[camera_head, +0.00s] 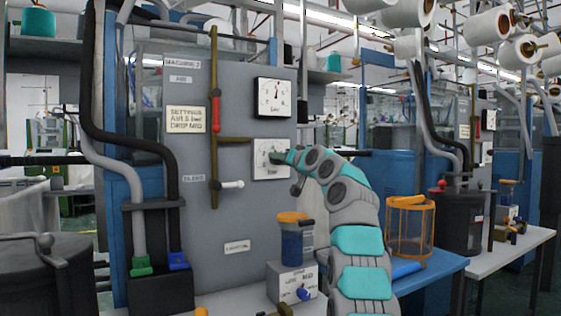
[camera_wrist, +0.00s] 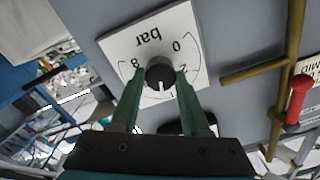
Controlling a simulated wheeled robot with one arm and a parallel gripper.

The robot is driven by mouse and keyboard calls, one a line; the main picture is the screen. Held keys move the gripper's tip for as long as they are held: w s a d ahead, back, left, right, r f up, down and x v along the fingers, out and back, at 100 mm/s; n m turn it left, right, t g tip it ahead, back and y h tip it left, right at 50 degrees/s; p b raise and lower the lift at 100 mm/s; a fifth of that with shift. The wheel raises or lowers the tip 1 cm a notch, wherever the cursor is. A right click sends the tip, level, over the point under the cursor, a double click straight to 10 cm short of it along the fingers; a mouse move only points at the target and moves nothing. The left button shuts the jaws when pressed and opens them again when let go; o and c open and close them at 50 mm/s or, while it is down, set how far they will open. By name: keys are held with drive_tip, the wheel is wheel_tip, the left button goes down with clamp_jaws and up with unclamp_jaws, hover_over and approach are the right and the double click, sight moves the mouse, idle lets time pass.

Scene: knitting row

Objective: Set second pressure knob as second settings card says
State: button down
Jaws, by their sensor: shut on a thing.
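The second machine's grey panel (camera_head: 222,215) carries a cream settings card (camera_head: 186,127), which appears to read air 5 bar, drop mid. The lower white dial (camera_head: 285,172), marked bar, holds the black pressure knob (camera_wrist: 159,70). My gripper (camera_head: 290,158) reaches the dial from the right and hides part of its scale. In the wrist view the dial is upside down, and my green fingers (camera_wrist: 160,88) close on the knob from both sides. The knob's pale mark points down there, roughly toward mid-scale; the exact number is unclear. A gauge (camera_head: 275,98) sits above.
A red-handled lever (camera_head: 216,121) and brown pipes are left of the dial. A white-handled valve (camera_head: 231,185) is below them. An orange-lidded blue jar (camera_head: 292,242) stands on a grey box below. An orange cage (camera_head: 410,225) stands on the right table.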

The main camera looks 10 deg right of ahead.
drive_tip(key=shift+m, duration=0.3)
drive_tip(key=shift+m, duration=1)
idle(0.4)
drive_tip(key=shift+c, duration=1.9)
unclamp_jaws()
drive_tip(key=shift+s+f, duration=0.1)
drive_tip(key=b+v, duration=0.3)
drive_tip(key=v, duration=0.4)
drive_tip(key=shift+s+b, duration=0.25)
drive_tip(key=shift+b, duration=0.15)
drive_tip(key=shift+d, duration=0.1)
